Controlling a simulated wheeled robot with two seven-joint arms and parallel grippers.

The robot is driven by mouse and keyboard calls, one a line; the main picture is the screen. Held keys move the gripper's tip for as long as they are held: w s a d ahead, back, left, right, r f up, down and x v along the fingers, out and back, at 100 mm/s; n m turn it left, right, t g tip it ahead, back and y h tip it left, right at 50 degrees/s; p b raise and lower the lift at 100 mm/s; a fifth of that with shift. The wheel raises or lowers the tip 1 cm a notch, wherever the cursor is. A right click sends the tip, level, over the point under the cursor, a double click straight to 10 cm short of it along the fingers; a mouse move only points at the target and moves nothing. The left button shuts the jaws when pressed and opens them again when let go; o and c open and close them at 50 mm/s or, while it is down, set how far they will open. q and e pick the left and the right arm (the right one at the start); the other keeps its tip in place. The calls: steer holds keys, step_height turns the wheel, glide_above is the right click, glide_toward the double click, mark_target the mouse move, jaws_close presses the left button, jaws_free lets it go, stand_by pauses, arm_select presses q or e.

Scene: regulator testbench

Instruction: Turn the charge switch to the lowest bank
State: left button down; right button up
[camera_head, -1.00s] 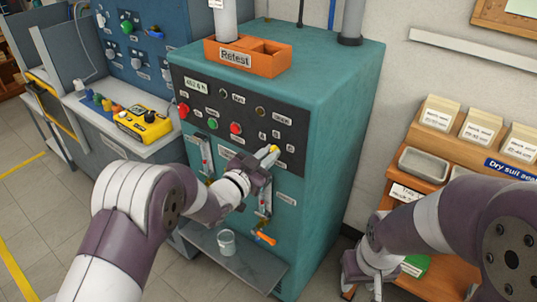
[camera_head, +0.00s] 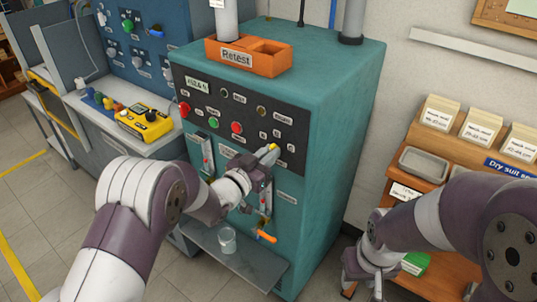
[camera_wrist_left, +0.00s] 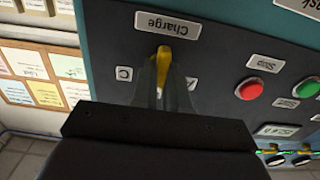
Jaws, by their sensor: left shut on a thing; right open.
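The charge switch (camera_wrist_left: 163,62) is a yellow lever on the dark panel of the teal testbench. In the left wrist view it stands between the fingertips of my left gripper (camera_wrist_left: 165,82), just below the upside-down "Charge" label (camera_wrist_left: 167,25). My left gripper (camera_head: 266,155) is shut on it; in the head view only a yellow bit of the switch (camera_head: 274,147) shows past the fingers. My right gripper (camera_head: 368,272) is open and empty, low near the shelf.
Red buttons and a green one (camera_head: 213,124) sit left of the switch on the panel. An orange "Retest" tray (camera_head: 285,62) stands on the bench top. A clear cup (camera_head: 227,240) stands on the lower ledge. A wooden shelf (camera_head: 445,165) with boxes is at the right.

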arm_select(q)
steer(key=c, duration=1.1)
jaws_free()
steer(key=shift+f, duration=0.1)
steer(key=shift+c, duration=0.2)
steer(key=shift+s, duration=0.1)
steer(key=v, duration=1.2)
steer(key=shift+s+a, duration=0.2)
steer(key=shift+s, duration=0.05)
